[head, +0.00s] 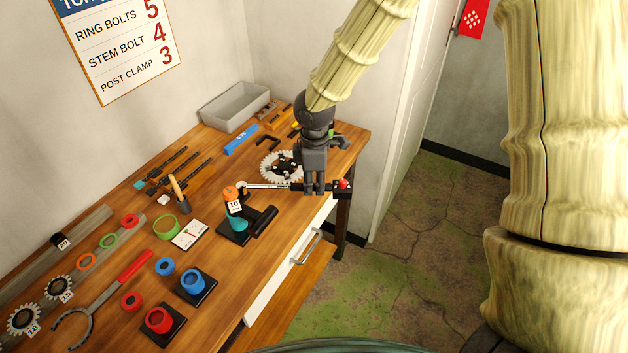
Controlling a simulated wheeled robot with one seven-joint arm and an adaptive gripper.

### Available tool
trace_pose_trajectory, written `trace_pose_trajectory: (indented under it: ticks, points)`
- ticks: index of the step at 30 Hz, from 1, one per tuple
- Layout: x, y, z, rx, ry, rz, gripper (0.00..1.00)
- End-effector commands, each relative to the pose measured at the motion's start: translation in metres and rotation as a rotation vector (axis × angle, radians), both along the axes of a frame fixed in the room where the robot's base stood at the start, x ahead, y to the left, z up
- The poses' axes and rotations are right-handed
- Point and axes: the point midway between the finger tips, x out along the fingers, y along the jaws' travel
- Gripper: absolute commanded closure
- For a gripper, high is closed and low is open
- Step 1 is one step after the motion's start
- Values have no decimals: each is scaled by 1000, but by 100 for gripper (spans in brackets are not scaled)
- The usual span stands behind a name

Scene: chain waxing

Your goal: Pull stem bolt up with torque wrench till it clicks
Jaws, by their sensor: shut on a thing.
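My gripper (315,190) is shut on the black handle of the torque wrench (268,186), over the workbench near its front right edge. The wrench lies about level, with its silver shaft pointing left. A red knob (344,184) shows at its right end. The shaft's left end is at or close beside the top of a stem fixture (237,222). The fixture has an orange top, a white tag reading 10, a teal body, a dark base and a black cylinder (264,221) jutting right. The stem bolt itself is too small to tell, and I cannot tell whether the wrench head is seated on it.
A toothed chainring (281,166) lies just behind the wrench. A grey bin (234,104) is at the back. A wall sign (118,45) lists bolt numbers.

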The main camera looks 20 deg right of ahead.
Motion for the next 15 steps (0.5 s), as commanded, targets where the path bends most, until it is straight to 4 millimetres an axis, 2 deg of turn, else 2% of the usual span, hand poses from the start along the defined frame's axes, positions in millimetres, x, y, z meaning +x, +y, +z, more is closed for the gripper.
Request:
trace_pose_trajectory:
  ticks: [15]
  points:
    - [-11, 5, 0, 0, 0, -65, 100]
